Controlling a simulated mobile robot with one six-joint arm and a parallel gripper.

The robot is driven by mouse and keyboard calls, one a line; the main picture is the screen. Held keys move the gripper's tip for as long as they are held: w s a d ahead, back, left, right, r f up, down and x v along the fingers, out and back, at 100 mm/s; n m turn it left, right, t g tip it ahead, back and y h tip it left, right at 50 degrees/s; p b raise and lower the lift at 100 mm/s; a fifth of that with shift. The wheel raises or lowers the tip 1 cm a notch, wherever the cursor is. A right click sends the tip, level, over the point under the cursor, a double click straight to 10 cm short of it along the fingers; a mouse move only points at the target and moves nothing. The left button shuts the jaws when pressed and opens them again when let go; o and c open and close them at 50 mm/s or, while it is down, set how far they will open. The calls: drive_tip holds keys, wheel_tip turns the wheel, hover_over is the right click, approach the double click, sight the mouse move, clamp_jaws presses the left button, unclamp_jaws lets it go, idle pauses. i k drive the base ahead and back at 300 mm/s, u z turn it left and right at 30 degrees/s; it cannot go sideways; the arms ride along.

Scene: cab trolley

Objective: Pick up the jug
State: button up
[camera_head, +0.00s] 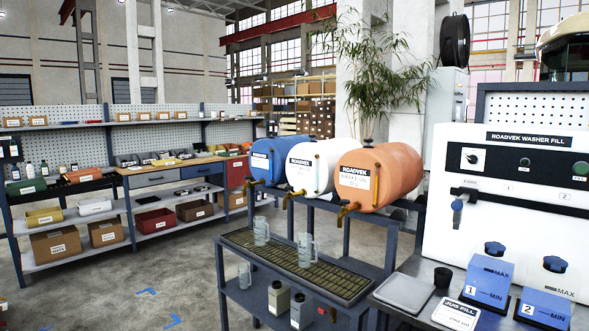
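Two clear jugs stand upright on the slatted drip tray (275,262) under the barrels: one at the left (261,231) and one with a handle, nearer the middle (306,250). A third clear vessel (244,275) stands on the shelf below the tray, partly behind the stand's frame. I cannot tell which of these is the task's jug. They look empty, but they are too small to be sure. My gripper is not in this view.
Blue (268,160), white (311,166) and orange (379,175) barrels with taps overhang the tray. Grey canisters (279,298) stand below. At right, a washer-fill panel (505,190) backs a bench with blue containers (489,274) and a "JUG FILL" card (456,314). The floor at left (130,285) is largely clear.

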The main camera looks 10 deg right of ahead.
sight(260, 239)
drive_tip(key=u, duration=0.2)
drive_tip(key=i, duration=1.45)
drive_tip(key=z, duration=0.4)
